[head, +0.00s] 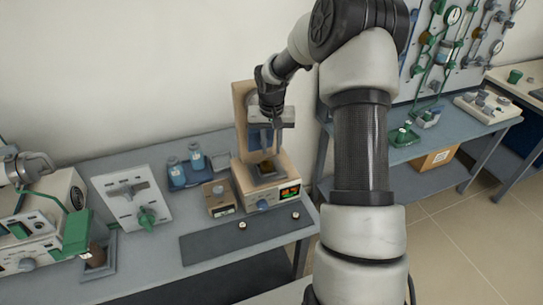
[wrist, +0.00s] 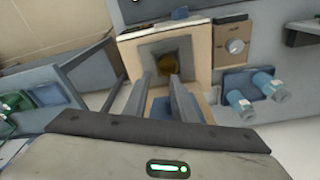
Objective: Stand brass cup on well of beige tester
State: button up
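The beige tester (head: 270,194) stands on the grey bench, with a lit display and a blue knob on its front. Its dark square well (wrist: 152,52) shows in the wrist view. A dim brass-coloured round shape, apparently the brass cup (wrist: 173,74), shows in the well, just beyond the fingertips; its base is hard to make out. My gripper (head: 270,146) points down above the well, in front of the tester's upright back. In the wrist view my gripper (wrist: 162,82) has its fingers spread, with a visible gap between them, and nothing is clearly clamped.
A dark mat (head: 215,247) with two small round items lies in front of the tester. A small tan box (head: 218,198) and a blue rack of bottles (head: 188,171) stand left of it. A white panel with a green valve (head: 146,217) is farther left.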

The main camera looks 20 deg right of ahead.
jog(key=r, duration=0.6)
jog(key=shift+s+a, duration=0.15)
jog(key=shift+s, duration=0.25)
